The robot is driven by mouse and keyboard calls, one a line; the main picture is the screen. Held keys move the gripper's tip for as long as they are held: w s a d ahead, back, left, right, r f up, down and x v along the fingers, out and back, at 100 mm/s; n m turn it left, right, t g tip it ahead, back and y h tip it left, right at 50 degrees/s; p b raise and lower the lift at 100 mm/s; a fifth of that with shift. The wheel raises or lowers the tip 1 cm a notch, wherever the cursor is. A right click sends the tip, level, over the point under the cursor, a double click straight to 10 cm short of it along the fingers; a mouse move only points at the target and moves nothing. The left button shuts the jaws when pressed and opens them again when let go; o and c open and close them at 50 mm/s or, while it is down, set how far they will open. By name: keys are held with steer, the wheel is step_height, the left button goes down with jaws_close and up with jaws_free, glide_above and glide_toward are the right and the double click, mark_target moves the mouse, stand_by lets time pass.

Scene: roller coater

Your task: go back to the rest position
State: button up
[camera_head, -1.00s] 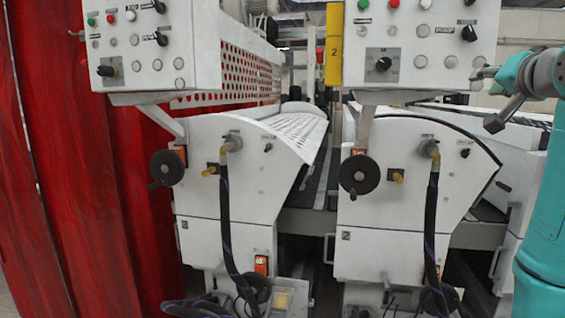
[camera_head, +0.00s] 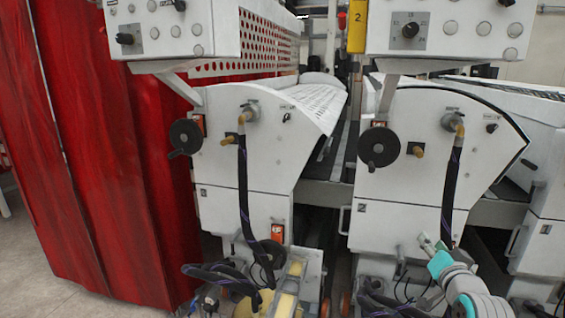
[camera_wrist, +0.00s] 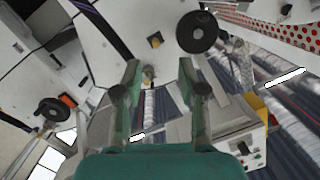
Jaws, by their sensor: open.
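My gripper (camera_head: 428,246) shows at the lower right of the head view, in front of the right machine unit (camera_head: 405,215). In the wrist view, my gripper (camera_wrist: 160,84) has its two green fingers spread apart with nothing held between them. Beyond the fingers are white machine panels, a black handwheel (camera_wrist: 197,32) and a conveyor-like ribbed surface. The fingers appear apart from these, though the exact gap cannot be told.
The left machine unit (camera_head: 240,150) stands beside the right one. Control boxes (camera_head: 445,28) overhang above. Handwheels (camera_head: 378,146) and dark hoses (camera_head: 244,190) stick out in front. A red curtain (camera_head: 110,180) hangs at left. Bare floor (camera_head: 50,270) shows at lower left.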

steer(key=s+a+f+n, duration=0.1)
steer(key=s+a+f, duration=0.3)
steer(key=s+f, duration=0.4)
steer(key=s+a+f+n+g+y, duration=0.1)
steer(key=s+a+f, duration=0.3)
steer(key=s+f, duration=0.4)
steer(key=s+a+f+n, duration=0.1)
steer(key=s+a+f, duration=0.3)
steer(key=s+f, duration=0.5)
steer(key=s+a+r+n, duration=0.1)
steer(key=s+a, duration=0.1)
steer(key=s, duration=0.7)
steer(key=s+a+r+n+y, duration=0.1)
steer(key=s, duration=0.9)
steer(key=s+a+r+n+y, duration=0.1)
steer(key=s+a+n, duration=0.1)
steer(key=s, duration=0.8)
steer(key=shift+a+g, duration=0.3)
steer(key=shift+g, duration=0.1)
